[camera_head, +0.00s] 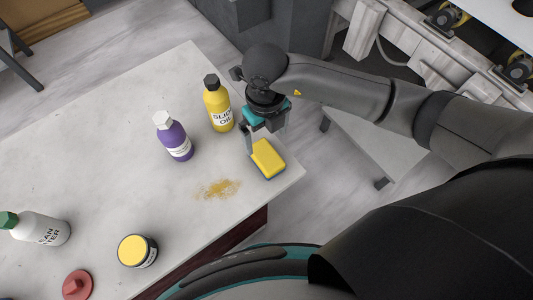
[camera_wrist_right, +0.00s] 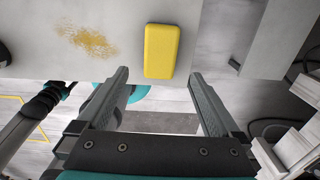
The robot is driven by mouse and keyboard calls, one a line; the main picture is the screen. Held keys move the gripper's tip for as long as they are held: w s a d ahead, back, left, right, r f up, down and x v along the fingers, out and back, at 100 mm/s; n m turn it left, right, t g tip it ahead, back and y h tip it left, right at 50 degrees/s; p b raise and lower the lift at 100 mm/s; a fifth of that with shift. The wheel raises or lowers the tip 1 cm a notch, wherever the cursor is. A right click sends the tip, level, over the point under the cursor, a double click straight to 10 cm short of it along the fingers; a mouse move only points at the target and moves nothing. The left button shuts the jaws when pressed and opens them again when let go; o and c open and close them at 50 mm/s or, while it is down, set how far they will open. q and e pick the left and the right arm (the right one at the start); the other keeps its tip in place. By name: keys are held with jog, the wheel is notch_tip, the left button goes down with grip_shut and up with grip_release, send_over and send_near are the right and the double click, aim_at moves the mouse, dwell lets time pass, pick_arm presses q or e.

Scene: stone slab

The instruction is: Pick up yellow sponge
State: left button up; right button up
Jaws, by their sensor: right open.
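The yellow sponge (camera_head: 268,157) lies flat on the stone slab (camera_head: 110,120), close to its right corner in the head view. In the right wrist view the sponge (camera_wrist_right: 161,50) lies just beyond the fingertips, near the slab's edge. My right gripper (camera_head: 256,136) is above and beside the sponge in the head view. In the right wrist view its two fingers (camera_wrist_right: 159,76) are apart with nothing held between them. I cannot tell from these views whether a finger touches the sponge. My left gripper is not in view.
A yellow bottle (camera_head: 218,107) and a purple bottle (camera_head: 174,138) stand near the right gripper. A brown-yellow stain (camera_head: 218,189) marks the slab. A yellow-topped jar (camera_head: 136,251), a white bottle (camera_head: 42,228) and a red object (camera_head: 77,285) are farther left.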

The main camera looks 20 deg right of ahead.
send_over(266, 155)
notch_tip(266, 155, down, 4)
jog(key=shift+f+b, duration=0.25)
jog(key=shift+b, duration=0.1)
jog(key=shift+f, duration=0.45)
notch_tip(266, 155, down, 5)
jog(key=shift+r+b, duration=0.1)
jog(key=shift+b, duration=0.5)
jog(key=c, duration=1.3)
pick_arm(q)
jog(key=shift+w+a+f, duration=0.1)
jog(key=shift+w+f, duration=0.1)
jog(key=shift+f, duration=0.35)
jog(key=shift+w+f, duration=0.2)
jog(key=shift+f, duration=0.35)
pick_arm(e)
jog(key=shift+o, duration=0.2)
jog(key=shift+r, duration=0.1)
pick_arm(q)
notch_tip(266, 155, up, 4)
jog(key=p, duration=0.4)
pick_arm(e)
notch_tip(266, 155, up, 20)
